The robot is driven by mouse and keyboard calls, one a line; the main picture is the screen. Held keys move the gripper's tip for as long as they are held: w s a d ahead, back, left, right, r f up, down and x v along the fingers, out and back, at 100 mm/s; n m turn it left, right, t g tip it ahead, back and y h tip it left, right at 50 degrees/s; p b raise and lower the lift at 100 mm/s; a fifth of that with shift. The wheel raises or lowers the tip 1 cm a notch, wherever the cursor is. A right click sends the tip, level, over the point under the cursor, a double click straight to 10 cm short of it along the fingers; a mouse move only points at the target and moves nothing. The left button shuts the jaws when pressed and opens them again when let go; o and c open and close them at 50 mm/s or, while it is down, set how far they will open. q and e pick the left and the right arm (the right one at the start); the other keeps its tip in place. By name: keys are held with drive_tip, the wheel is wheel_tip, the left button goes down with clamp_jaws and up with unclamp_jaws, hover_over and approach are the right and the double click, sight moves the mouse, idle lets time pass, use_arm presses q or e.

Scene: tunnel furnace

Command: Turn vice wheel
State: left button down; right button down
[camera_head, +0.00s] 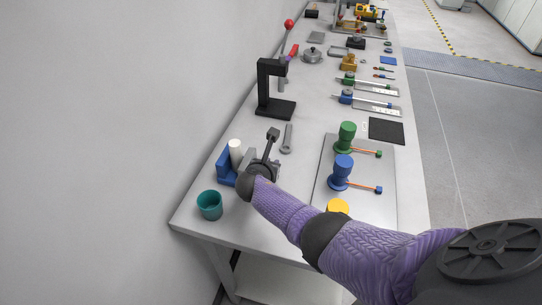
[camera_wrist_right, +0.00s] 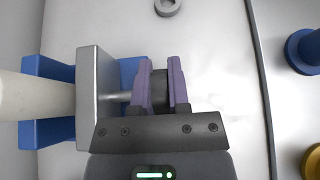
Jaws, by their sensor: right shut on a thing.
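The vice shows at the near left of the bench, with a blue body (camera_head: 226,168) and a white cylinder (camera_head: 235,150) standing in it. In the right wrist view the vice has blue parts (camera_wrist_right: 45,132), a grey plate (camera_wrist_right: 96,85) and a short metal shaft. The dark vice wheel (camera_wrist_right: 160,90) sits at the shaft's end, between the two purple fingers of my right gripper (camera_wrist_right: 161,68). My right gripper is shut on the wheel. In the head view the right gripper (camera_head: 262,168) is beside the vice, and the wheel is hard to make out. My left gripper is not in view.
A teal cup (camera_head: 209,206) stands near the bench's front left corner. A wrench (camera_head: 287,139) lies beyond the gripper. A grey tray (camera_head: 374,208) with green, blue and yellow knobbed pieces is to the right. A black clamp-shaped stand (camera_head: 269,92) stands farther back.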

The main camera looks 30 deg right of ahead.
drive_tip(key=shift+g+y+p, duration=0.3)
idle(0.4)
drive_tip(key=c, duration=0.6)
unclamp_jaws()
drive_tip(key=p+v, duration=0.7)
drive_tip(key=v, duration=0.2)
drive_tip(key=shift+s+a+r, duration=0.25)
